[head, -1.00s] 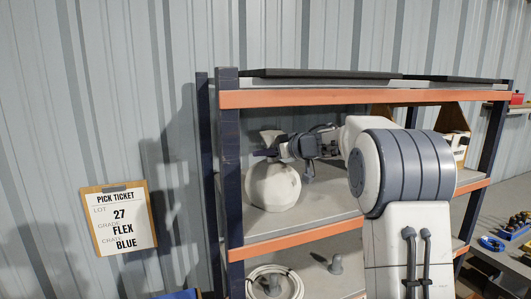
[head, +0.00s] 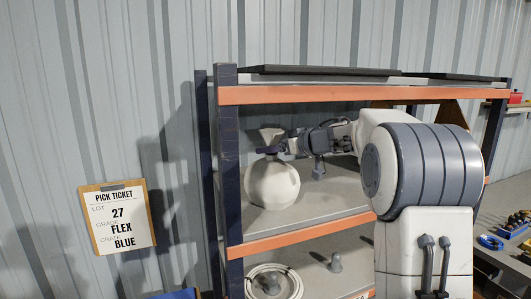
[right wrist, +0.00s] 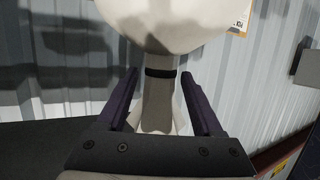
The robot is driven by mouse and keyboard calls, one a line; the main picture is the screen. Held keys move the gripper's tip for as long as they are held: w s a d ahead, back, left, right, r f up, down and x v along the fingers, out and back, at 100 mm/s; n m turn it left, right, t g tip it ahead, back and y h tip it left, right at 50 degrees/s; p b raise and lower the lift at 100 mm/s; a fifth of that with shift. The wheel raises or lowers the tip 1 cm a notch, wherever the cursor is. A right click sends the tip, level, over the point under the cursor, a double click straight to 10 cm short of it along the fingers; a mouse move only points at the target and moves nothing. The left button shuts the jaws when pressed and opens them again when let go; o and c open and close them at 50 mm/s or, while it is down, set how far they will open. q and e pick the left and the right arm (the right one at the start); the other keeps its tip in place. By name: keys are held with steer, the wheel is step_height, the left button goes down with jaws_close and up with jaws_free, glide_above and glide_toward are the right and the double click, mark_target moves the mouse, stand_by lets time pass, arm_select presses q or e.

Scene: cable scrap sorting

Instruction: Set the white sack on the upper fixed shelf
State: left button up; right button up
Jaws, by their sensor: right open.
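The white sack (head: 272,184) is a round bag with a pinched neck and flared top. It stands upright on the grey upper shelf (head: 330,203), near the left post and below the rack's top board. My right gripper (head: 272,149) is at the neck, its arm coming from the right. In the right wrist view the open fingers (right wrist: 160,103) lie on either side of the neck, with gaps showing. The sack's body (right wrist: 170,18) fills the top of that view, and a black band circles the neck. My left gripper is out of view.
The rack has orange beams (head: 300,234) and a dark left post (head: 228,165). A coiled white cable (head: 274,282) lies on the shelf below. A pick ticket (head: 117,216) hangs on the wall. Blue items show on the table (head: 503,258) at right.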

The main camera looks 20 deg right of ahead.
steer(key=b+v, duration=0.1)
steer(key=v, duration=0.7)
steer(key=shift+s+r+b, duration=0.15)
steer(key=shift+s+b, duration=0.2)
steer(key=shift+d, duration=0.15)
